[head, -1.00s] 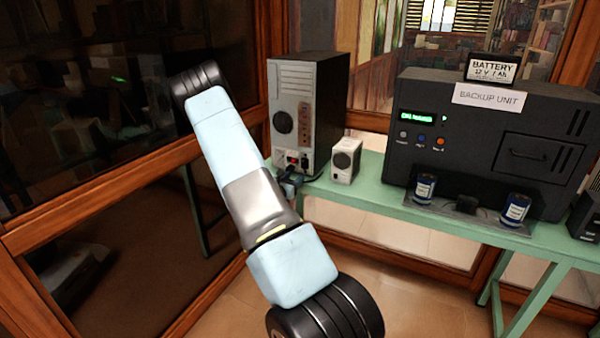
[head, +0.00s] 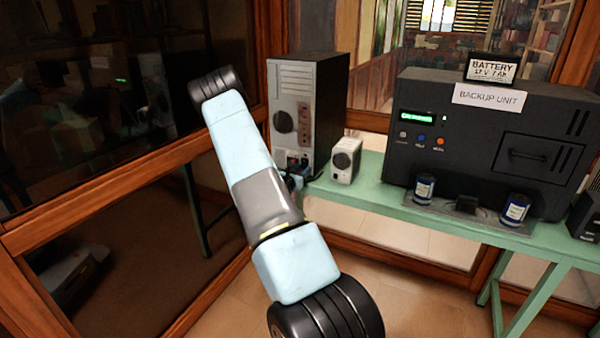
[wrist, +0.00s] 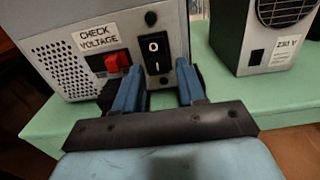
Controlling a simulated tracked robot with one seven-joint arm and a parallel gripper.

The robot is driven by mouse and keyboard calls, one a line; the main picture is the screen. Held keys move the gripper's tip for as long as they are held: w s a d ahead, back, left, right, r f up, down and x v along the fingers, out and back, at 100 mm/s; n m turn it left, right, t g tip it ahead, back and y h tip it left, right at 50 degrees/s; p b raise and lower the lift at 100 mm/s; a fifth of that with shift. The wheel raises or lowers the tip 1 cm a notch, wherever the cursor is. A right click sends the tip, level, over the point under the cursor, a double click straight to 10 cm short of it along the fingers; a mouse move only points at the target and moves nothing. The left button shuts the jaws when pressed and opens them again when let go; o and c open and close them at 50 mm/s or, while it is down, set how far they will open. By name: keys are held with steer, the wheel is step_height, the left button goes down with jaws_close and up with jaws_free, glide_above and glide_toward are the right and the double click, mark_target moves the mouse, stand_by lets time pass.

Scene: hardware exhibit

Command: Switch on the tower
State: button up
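The tower (head: 335,95) is a dark computer case with a grey back panel, standing upright at the left end of the green table. Its lower panel fills the upper left of the wrist view (wrist: 50,35). There a black rocker switch (wrist: 155,53) carries 0 above and I below. A red switch (wrist: 117,62) sits left of it, under a "CHECK VOLTAGE" label. My gripper (wrist: 159,76) is open and empty, its two blue fingers just below the rocker and on either side of it. I cannot tell whether they touch the panel. In the head view my arm partly hides it.
A small white box (head: 345,160) marked 230 V stands right of the tower. The black backup unit (head: 470,140) with a battery on top and two blue cans (head: 424,189) is farther right on the green table (head: 385,208). A wood-framed glass wall is at left.

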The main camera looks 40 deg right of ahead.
jaws_close()
steer(key=shift+f, duration=0.1)
steer(key=shift+d+f+h, duration=0.1)
steer(key=shift+f+h, duration=0.05)
steer(key=shift+h, duration=0.45)
steer(key=shift+o, duration=1.2)
jaws_free()
